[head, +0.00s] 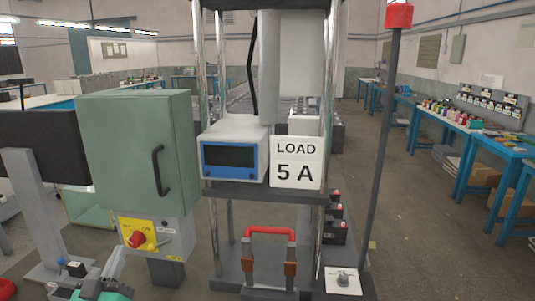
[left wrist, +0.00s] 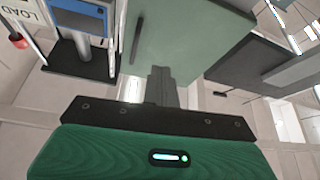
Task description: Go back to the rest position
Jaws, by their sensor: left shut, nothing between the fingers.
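My left gripper (head: 116,254) is at the lower left of the head view, below and left of the green cabinet's switch panel. Its grey fingers are together with nothing between them; they also show in the left wrist view (left wrist: 159,72), in front of the green cabinet (left wrist: 185,35). It appears clear of the cabinet, touching nothing that I can see. My right gripper is not in view.
The green cabinet (head: 135,140) has a dark handle, with a red knob on a yellow switch panel (head: 148,234) below. A blue-faced meter (head: 232,155) and a "LOAD 5 A" sign (head: 297,163) stand on a rack. Open floor (head: 430,240) lies at right.

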